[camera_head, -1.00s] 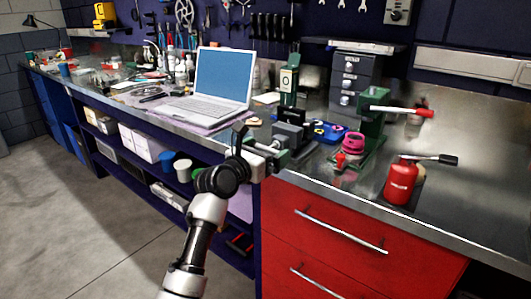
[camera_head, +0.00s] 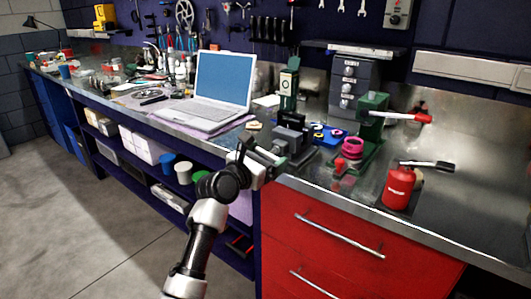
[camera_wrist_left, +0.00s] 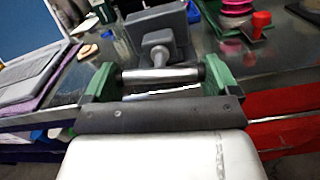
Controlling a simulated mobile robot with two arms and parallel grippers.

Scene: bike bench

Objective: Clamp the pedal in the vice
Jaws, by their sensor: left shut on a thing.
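The grey vice (camera_head: 295,139) stands at the bench's front edge in the head view. The wrist view shows its grey body (camera_wrist_left: 158,22) and its round screw end (camera_wrist_left: 158,54). My left gripper (camera_head: 262,156) is at the vice's front. In the wrist view its green fingers (camera_wrist_left: 160,76) are shut on the vice's silver handle bar (camera_wrist_left: 142,76), which lies crosswise between them. I cannot make out the pedal for certain in either view. My right gripper is not in view.
A laptop (camera_head: 222,83) lies open left of the vice. A blue tray (camera_head: 328,134), a green press (camera_head: 374,120) and a red bottle (camera_head: 398,187) stand to the right. Red drawers (camera_head: 325,240) are below the bench top. The bench top at the far right is clear.

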